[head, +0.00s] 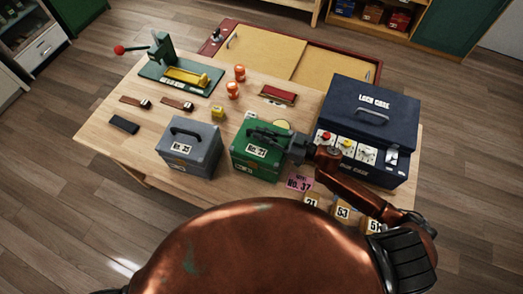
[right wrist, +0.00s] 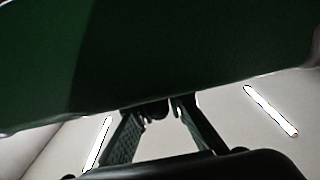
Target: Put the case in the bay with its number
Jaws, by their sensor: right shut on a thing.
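A green case (head: 251,162) with a white label that seems to read No. 21 is near the middle of the table's front side in the head view. My right gripper (head: 270,139) reaches in from the right and is shut on its top handle. In the right wrist view the green case (right wrist: 150,55) fills the top and the fingers (right wrist: 160,112) are close under it. I cannot tell whether the case touches the table. A grey case (head: 190,150), labelled about No. 35, stands to its left.
A dark blue lock case (head: 369,105) with switches stands at the right. A pink No. 37 card (head: 298,184) lies in front of it. A green lever press (head: 180,72), orange pieces (head: 233,90), a yellow block (head: 218,112) and straps (head: 177,104) lie behind and left.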

